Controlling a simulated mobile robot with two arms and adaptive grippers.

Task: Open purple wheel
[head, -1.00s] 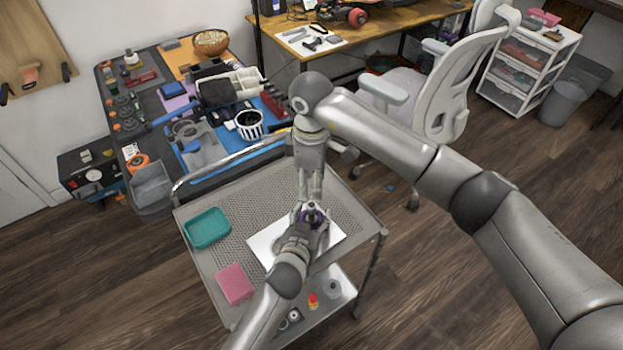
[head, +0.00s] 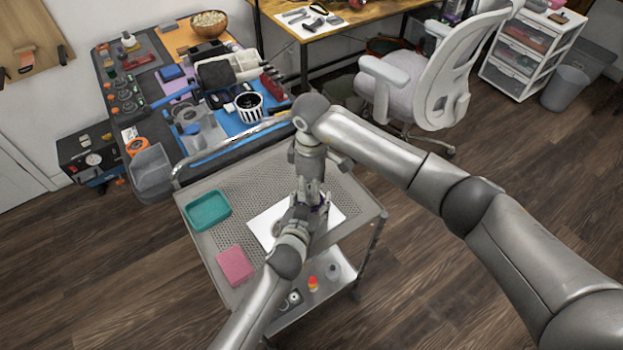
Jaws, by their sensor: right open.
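The purple wheel (head: 323,207) is mostly hidden. Only a small purple edge shows between my two grippers, over the white sheet (head: 268,222) on the metal cart (head: 232,190). My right gripper (head: 311,198) points down from above, open, with its fingers at the wheel. My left gripper (head: 303,212) comes in from the front and is right beside the wheel. Its fingertips are covered by the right gripper, so I cannot tell whether it is closed on the wheel.
A teal tray (head: 208,211) and a pink block (head: 235,265) lie on the cart's left side. A red-topped bottle (head: 313,284) stands on the lower shelf. A crowded workbench (head: 150,150) is behind left, and an office chair (head: 440,90) stands behind right.

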